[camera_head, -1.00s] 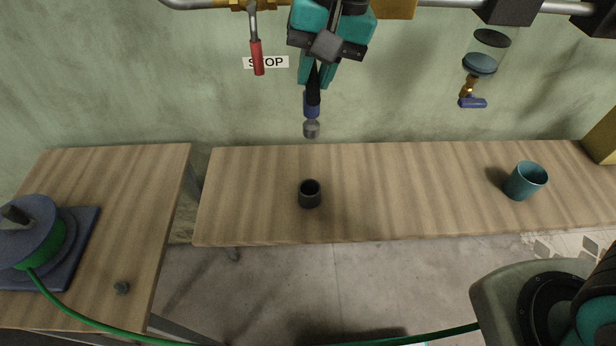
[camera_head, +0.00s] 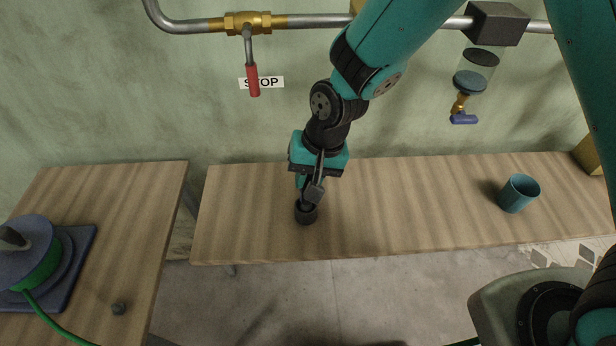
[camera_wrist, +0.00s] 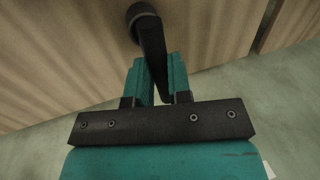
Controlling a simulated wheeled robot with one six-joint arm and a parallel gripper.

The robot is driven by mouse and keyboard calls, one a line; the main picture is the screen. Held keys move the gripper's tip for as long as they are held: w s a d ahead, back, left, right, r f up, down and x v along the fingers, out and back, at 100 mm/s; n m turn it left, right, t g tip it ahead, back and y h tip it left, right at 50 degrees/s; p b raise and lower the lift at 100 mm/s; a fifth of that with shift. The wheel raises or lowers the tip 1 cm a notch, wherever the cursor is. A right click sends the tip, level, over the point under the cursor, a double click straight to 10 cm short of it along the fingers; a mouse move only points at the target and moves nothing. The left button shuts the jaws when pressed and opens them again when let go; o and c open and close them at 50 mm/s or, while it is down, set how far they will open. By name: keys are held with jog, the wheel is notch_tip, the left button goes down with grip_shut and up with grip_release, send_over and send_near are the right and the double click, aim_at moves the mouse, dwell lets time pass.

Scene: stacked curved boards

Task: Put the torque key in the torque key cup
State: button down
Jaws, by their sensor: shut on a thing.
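In the wrist view, my gripper (camera_wrist: 159,66) is shut on the black handle of the torque key (camera_wrist: 151,38).
A teal cup (camera_head: 519,193) stands on the right of the long table (camera_head: 420,215). A cable reel (camera_head: 28,250) sits on the left table (camera_head: 130,215). A pipe with a red-handled valve (camera_head: 252,80) runs along the wall. The table between the cups is clear.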

jog(key=shift+f, duration=0.6)
jog(key=c, duration=1.1)
grip_release()
jog(key=shift+o, duration=0.2)
jog(key=v, duration=1.2)
jog(key=s+d+r+n, duration=0.3)
jog(key=s+d+r, duration=0.1)
jog(key=s, duration=0.4)
jog(key=s+d+r+n+y, duration=0.1)
jog(key=s+d+r+n, duration=0.3)
jog(key=s+r, duration=0.2)
jog(key=shift+s+d+r+b, duration=0.25)
jog(key=shift+s+b, duration=0.15)
jog(key=shift+s, duration=0.7)
